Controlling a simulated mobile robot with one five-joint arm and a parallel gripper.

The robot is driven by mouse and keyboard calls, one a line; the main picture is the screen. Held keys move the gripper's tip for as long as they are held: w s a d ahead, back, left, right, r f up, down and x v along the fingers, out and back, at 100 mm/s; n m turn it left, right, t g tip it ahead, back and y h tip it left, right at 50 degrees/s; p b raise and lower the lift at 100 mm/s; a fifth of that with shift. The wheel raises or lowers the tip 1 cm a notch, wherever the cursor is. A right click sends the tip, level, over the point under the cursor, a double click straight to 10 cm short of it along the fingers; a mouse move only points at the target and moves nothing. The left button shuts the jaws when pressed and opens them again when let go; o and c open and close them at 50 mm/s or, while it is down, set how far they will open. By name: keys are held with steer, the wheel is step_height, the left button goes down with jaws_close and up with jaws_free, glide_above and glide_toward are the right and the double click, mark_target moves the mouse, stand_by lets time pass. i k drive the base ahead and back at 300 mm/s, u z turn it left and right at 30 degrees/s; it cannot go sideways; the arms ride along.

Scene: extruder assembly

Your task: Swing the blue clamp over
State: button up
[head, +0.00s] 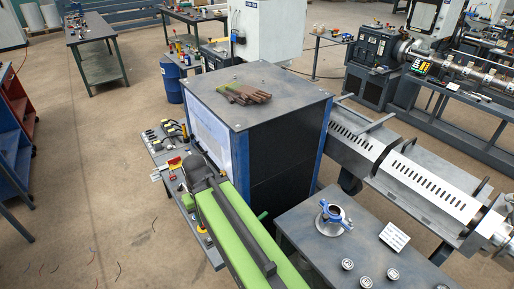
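The blue clamp (333,212) is on a grey table at the lower right. It sits around or on a round metal fitting with a pale flange under it. Its blue arm points towards the lower right. I cannot tell at this size whether it is open or closed. My green and dark arm (232,228) lies across the lower middle, left of the clamp and clearly apart from it. No gripper fingers can be made out.
The grey table (300,245) also holds a white card (395,236) and several small round metal parts. A dark cabinet (262,95) with brown strips on top stands behind my arm. A long slotted machine (400,170) runs along the right. The floor at left is mostly open.

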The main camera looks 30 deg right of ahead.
mark_target(327, 216)
steer(key=z, duration=1.65)
